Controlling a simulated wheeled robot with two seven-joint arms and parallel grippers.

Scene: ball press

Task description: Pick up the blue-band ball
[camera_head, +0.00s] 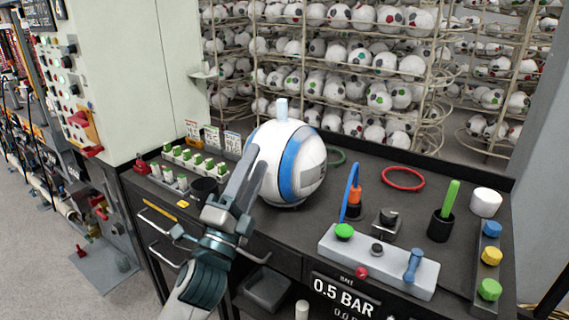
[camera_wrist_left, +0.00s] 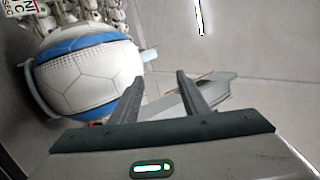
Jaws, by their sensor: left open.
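The blue-band ball (camera_head: 310,170) is a white ball with a broad blue stripe. It sits on the dark bench and shows a white stub on its top. In the left wrist view the ball (camera_wrist_left: 85,75) is at the upper left. My left gripper (camera_head: 257,163) overlaps the ball's left side in the head view. In the left wrist view its fingers (camera_wrist_left: 160,76) are apart with nothing between them, and the ball lies to their left. I cannot tell if the near finger touches the ball. The ball's lower left is partly hidden by the gripper. My right gripper is not in view.
A grey control box (camera_head: 380,262) with a green button and a lever stands right of the ball. A black cup (camera_head: 440,225), a red ring (camera_head: 403,178) and coloured buttons (camera_head: 491,255) are further right. Small green-topped blocks (camera_head: 195,162) lie left. Racks of balls stand behind.

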